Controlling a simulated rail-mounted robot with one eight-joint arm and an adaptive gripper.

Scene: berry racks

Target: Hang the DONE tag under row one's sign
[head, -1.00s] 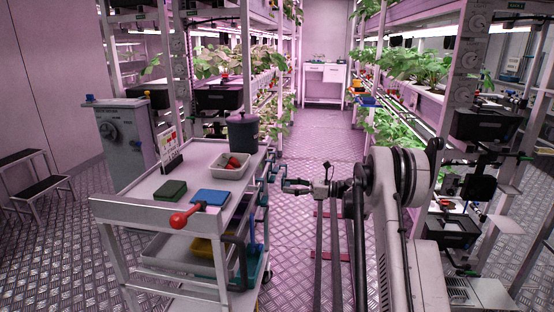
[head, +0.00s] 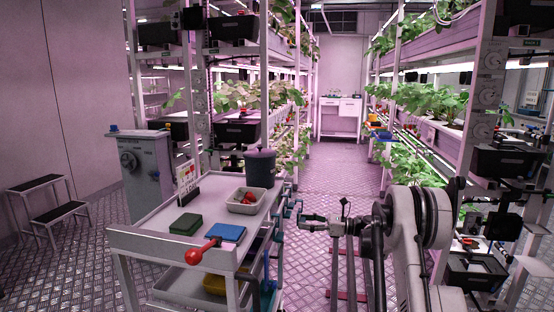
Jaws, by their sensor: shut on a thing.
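My gripper (head: 308,222) is at the end of my arm, low over the aisle floor and just right of the cart. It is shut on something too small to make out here. No DONE tag can be told apart in this view. A small stand with coloured cards (head: 187,182) is on the cart's top; their print is unreadable. A small green-edged sign (head: 222,44) is on the left rack and another (head: 530,43) on the right rack. I cannot read which one is row one's.
The cart (head: 150,241) carries a green box (head: 186,224), a blue box (head: 226,233), a tray with red items (head: 247,207) and a dark pot (head: 260,168). A red-knobbed lever (head: 194,255) sticks out in front. The aisle floor (head: 340,170) is clear between the planted racks.

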